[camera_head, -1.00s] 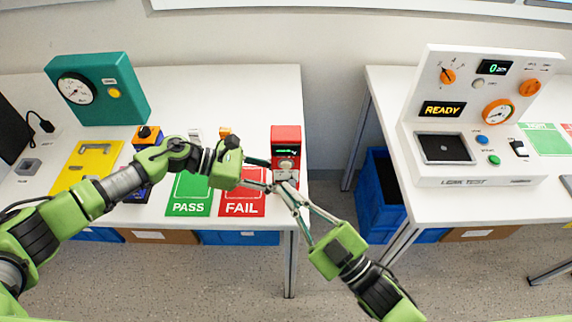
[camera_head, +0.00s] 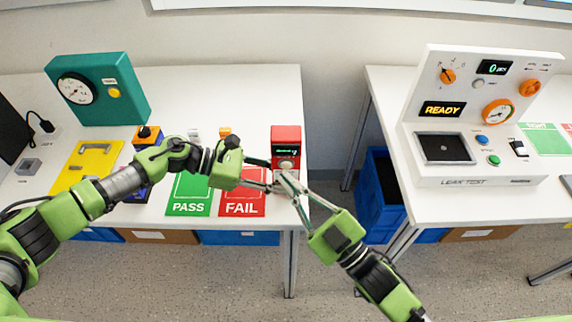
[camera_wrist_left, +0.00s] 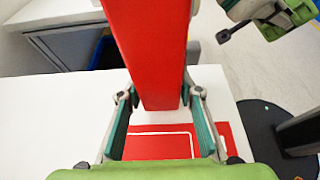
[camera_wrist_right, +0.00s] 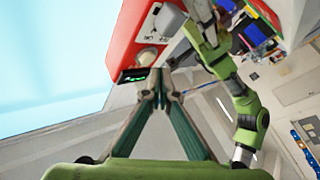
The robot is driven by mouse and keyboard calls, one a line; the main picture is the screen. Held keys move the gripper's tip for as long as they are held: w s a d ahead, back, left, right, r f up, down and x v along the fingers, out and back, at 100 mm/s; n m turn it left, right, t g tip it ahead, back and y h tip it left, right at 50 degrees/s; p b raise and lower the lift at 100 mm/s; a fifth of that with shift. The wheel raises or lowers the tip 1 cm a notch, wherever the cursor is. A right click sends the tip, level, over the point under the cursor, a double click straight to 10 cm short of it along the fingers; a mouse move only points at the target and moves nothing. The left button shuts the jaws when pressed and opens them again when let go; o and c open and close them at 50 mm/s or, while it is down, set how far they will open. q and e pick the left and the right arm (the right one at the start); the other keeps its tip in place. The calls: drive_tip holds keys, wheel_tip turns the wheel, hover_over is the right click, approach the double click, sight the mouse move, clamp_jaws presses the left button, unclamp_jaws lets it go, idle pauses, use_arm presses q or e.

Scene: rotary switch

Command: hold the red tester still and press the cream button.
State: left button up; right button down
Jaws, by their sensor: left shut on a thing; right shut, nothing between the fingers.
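The red tester (camera_head: 286,134) stands upright at the right end of the left table, with a small green-lit display and a cream button (camera_head: 286,164) on its front. My left gripper (camera_head: 271,176) is shut on the tester, one finger on each side, as the left wrist view (camera_wrist_left: 160,98) shows. My right gripper (camera_head: 284,175) is shut and empty, its tips just below the cream button. In the right wrist view the joined tips (camera_wrist_right: 159,76) are close to the button (camera_wrist_right: 147,57); whether they touch it I cannot tell.
A green PASS mat (camera_head: 188,195) and a red FAIL mat (camera_head: 242,205) lie left of the tester. A teal gauge box (camera_head: 122,90) and a yellow plate (camera_head: 86,164) stand farther left. A gap separates this table from the white leak-test station (camera_head: 470,120).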

use_arm(q)
drive_tip(key=shift+f, duration=0.15)
use_arm(e)
drive_tip(key=shift+w, duration=0.15)
idle(0.5)
drive_tip(key=shift+w, duration=0.3)
drive_tip(key=shift+w, duration=0.45)
idle(0.6)
drive_tip(key=shift+s, duration=0.9)
drive_tip(key=shift+s, duration=0.1)
drive_tip(key=s, duration=0.4)
drive_tip(key=shift+s, duration=0.35)
idle(0.4)
